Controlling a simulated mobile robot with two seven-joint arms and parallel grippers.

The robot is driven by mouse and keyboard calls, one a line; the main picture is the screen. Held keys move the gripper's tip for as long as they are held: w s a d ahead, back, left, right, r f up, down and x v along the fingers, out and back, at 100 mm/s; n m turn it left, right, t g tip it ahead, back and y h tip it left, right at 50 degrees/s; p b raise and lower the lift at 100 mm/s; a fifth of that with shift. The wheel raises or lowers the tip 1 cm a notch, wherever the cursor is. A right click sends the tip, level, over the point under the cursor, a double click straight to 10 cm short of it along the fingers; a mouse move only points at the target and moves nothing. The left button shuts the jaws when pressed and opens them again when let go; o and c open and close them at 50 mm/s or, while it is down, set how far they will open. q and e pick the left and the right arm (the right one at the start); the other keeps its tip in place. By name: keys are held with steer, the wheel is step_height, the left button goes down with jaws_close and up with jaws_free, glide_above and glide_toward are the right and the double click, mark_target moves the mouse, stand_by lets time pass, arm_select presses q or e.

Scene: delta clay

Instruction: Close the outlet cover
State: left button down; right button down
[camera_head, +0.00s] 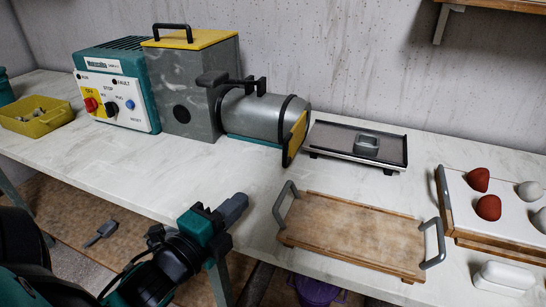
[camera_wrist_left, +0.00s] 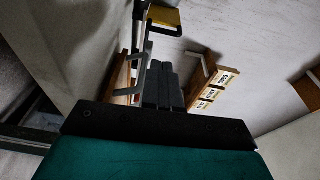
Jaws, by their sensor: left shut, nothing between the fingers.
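The grey machine has a horizontal barrel (camera_head: 255,113) with a dark lever on top. At the barrel's right end is the outlet cover (camera_head: 297,137), a yellow plate with a dark edge, seen nearly edge-on. It appears to stand at an angle to the barrel's end; how far it is open I cannot tell. A yellow plate (camera_wrist_left: 165,17), seemingly this cover, shows at the top of the left wrist view. My left gripper (camera_head: 234,208) is shut and empty at the table's front edge, in front of the barrel and apart from the cover. Its closed fingers also show in the wrist view (camera_wrist_left: 160,85). My right gripper is not in view.
A wooden tray (camera_head: 350,232) with grey handles lies right of my left gripper. A flat dark-topped tray (camera_head: 330,140) stands just right of the cover. A control box (camera_head: 118,95) and yellow bin (camera_head: 45,122) are at left. Red and white lumps sit on a board (camera_head: 462,197) at right.

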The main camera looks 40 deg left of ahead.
arm_select(q)
steer(key=shift+w+a+r, duration=0.15)
steer(key=shift+w, duration=0.15)
steer(key=shift+w+r, duration=0.1)
steer(key=shift+w, duration=0.3)
glide_toward(284, 157)
steer(key=w, duration=0.5)
steer(key=shift+w+b, duration=0.1)
steer(key=shift+b, duration=0.25)
steer(key=shift+w+a, duration=0.1)
steer(key=shift+w, duration=0.7)
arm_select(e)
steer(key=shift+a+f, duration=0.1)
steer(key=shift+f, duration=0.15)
